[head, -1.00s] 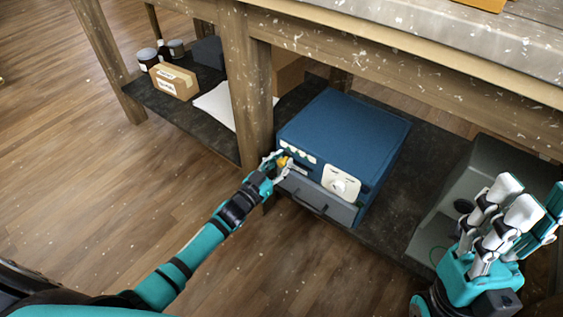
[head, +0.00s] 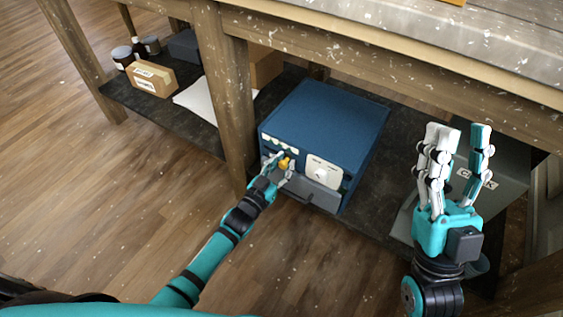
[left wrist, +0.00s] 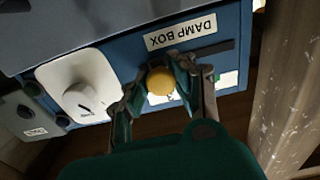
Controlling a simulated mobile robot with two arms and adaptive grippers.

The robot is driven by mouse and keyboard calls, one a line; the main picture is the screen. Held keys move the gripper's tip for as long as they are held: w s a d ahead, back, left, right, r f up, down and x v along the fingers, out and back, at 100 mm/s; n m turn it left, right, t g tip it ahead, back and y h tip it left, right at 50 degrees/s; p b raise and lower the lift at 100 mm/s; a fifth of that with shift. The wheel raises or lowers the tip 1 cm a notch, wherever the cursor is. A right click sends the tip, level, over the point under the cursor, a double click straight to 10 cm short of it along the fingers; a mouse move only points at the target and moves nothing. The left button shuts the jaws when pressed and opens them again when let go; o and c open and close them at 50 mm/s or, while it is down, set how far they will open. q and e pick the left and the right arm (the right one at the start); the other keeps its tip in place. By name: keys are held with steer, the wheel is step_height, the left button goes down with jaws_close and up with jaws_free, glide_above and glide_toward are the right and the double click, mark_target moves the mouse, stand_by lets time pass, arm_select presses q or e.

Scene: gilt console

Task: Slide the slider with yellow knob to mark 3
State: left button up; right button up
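The blue box (head: 330,115) labelled "DAMP BOX" in the left wrist view stands on the low shelf. The yellow slider knob (head: 285,163) is on its front; it also shows in the left wrist view (left wrist: 161,82). A dark slot (left wrist: 208,52) runs beside the knob, with white mark tags (left wrist: 228,80) along it; their numbers are not readable. My left gripper (head: 279,166) has a finger on either side of the knob; a small gap shows at one side, and firm contact is not visible. My right gripper (head: 456,138) is open and empty, fingers up, at the right.
A white dial plate (head: 322,171) is beside the knob, with a grey drawer (head: 311,193) and handle below. A table leg (head: 226,100) stands close left of the box. A grey case (head: 502,178) is behind my right gripper. Open floor lies in front.

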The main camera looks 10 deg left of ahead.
arm_select(q)
steer(key=o, duration=0.5)
steer(key=shift+s+d, duration=0.1)
steer(key=shift+d, duration=0.05)
steer(key=v, duration=1.2)
